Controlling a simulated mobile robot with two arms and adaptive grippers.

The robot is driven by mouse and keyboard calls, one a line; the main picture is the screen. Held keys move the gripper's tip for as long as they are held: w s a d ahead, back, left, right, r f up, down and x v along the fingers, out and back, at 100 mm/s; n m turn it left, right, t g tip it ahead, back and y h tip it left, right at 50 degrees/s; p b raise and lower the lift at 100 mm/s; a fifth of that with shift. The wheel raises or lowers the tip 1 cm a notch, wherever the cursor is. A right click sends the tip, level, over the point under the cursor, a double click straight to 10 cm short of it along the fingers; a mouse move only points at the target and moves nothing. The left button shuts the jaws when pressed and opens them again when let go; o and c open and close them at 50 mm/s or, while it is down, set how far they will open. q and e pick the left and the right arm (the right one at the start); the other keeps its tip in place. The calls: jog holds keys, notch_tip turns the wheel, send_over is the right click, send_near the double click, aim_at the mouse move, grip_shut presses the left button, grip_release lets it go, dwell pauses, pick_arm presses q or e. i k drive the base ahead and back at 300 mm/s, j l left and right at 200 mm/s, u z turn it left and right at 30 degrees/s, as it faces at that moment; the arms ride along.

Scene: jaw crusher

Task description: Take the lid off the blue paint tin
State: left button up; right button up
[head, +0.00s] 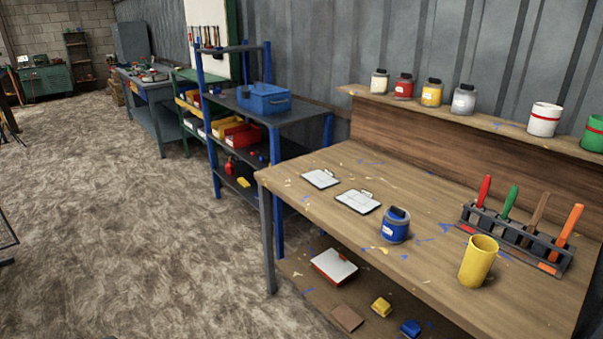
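The blue paint tin (395,230) stands upright on the wooden workbench (330,208), near its front edge. It has a pale label on its side. A dark lid (399,213) with a raised grip sits on top of it. Neither of my grippers shows in the head view, so their positions and states are hidden.
A yellow cup (478,262) and a rack (520,242) of coloured-handled tools stand right of the tin. Two flat white-topped pads (358,201) lie to its left. Several other tins, including a red one (404,86), line the back shelf (480,122). Open floor (130,230) lies left.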

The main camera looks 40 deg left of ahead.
aim_at(394, 214)
jog(key=i+j+u, duration=0.2)
jog(key=j, duration=0.25)
jog(key=i+j+u, duration=0.1)
jog(key=j+u, duration=0.15)
jog(key=j, duration=0.2)
jog(key=i+j+u, duration=0.2)
jog(key=i+j, duration=0.05)
jog(key=j, duration=0.15)
